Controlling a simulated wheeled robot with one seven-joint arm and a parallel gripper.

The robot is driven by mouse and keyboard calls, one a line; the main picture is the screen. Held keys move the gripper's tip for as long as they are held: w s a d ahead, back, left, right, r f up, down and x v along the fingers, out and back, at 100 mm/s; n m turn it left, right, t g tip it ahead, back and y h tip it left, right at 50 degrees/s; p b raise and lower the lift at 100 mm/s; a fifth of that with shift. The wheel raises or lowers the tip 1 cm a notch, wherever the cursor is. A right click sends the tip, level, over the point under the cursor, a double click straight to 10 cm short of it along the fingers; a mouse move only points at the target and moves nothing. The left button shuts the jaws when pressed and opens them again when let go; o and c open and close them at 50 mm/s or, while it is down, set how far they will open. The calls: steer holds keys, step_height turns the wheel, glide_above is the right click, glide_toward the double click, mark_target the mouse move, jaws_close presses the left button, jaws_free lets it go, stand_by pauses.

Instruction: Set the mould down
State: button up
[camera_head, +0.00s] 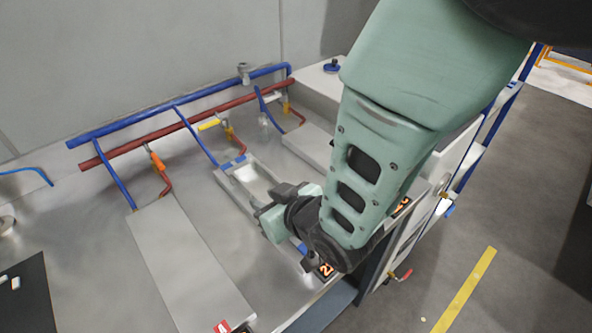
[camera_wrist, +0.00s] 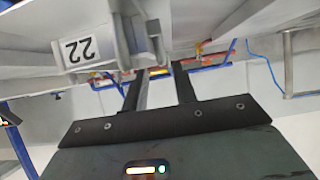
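A pale, shallow rectangular trough (camera_head: 250,180) with blue pieces near its ends lies on the metal bench, and I cannot tell for certain whether it is the mould. My gripper (camera_head: 278,212) is over the trough's near end in the head view and hides part of it. In the wrist view, the two dark fingers of my gripper (camera_wrist: 160,80) stand apart with a gap between them, and I see nothing held there. A grey bracket-like part (camera_wrist: 125,35) is close to the left finger; I cannot tell if they touch.
Blue and red pipes (camera_head: 150,128) with valves run along the back of the bench. A flat grey plate (camera_head: 185,260) lies left of the trough. A number label 22 (camera_wrist: 77,50) appears upside down in the wrist view. Open floor (camera_head: 430,255) lies to the right.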

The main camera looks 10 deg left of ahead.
steer(key=b+v, duration=0.1)
steer(key=v, duration=0.7)
steer(key=shift+s+d, duration=0.1)
steer(key=shift+d, duration=0.05)
steer(key=shift+d+r, duration=0.1)
steer(key=shift+d, duration=0.3)
steer(key=s+d+r+m+g+h, duration=0.1)
steer(key=s+d+r+g+h, duration=0.2)
steer(key=d, duration=0.6)
steer(key=s+d+r+m+g+h, duration=0.1)
steer(key=s+d+r+g+h, duration=0.2)
steer(key=d, duration=0.7)
steer(key=s+g+h, duration=0.2)
steer(key=s, duration=0.2)
steer(key=shift+d+h, duration=0.15)
steer(key=shift+h, duration=0.15)
steer(key=shift+s, duration=0.1)
